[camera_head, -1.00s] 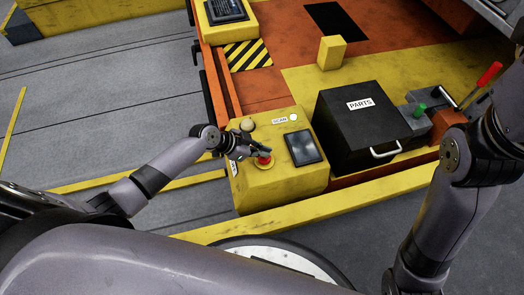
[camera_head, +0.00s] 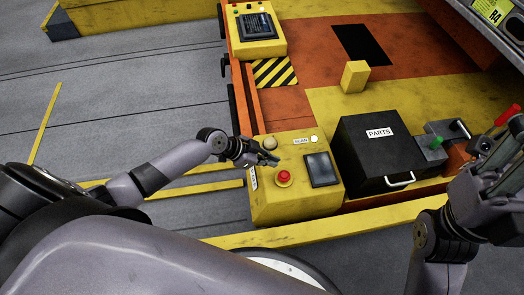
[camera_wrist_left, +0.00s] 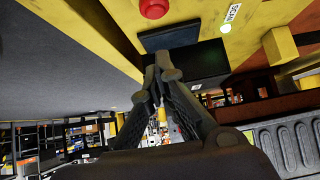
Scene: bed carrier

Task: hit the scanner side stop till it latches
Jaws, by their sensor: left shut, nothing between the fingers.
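The scanner side stop is a red mushroom button (camera_head: 284,178) on a yellow ring, on top of the yellow scanner box (camera_head: 290,210). It also shows at the top edge of the left wrist view (camera_wrist_left: 153,8). My left gripper (camera_head: 272,160) is shut and empty, just behind and left of the button in the head view, apart from it. Its closed fingers also show in the left wrist view (camera_wrist_left: 160,76). I cannot tell whether the button is latched down. My right gripper (camera_head: 500,150) is at the right edge, its fingers partly cut off.
A dark screen (camera_head: 322,170), a lit SCAN lamp (camera_head: 314,139) and a beige knob (camera_head: 270,143) share the box top. A black PARTS case (camera_head: 375,155) stands to the right. A second yellow console (camera_head: 260,46) is farther back. Grey floor lies left.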

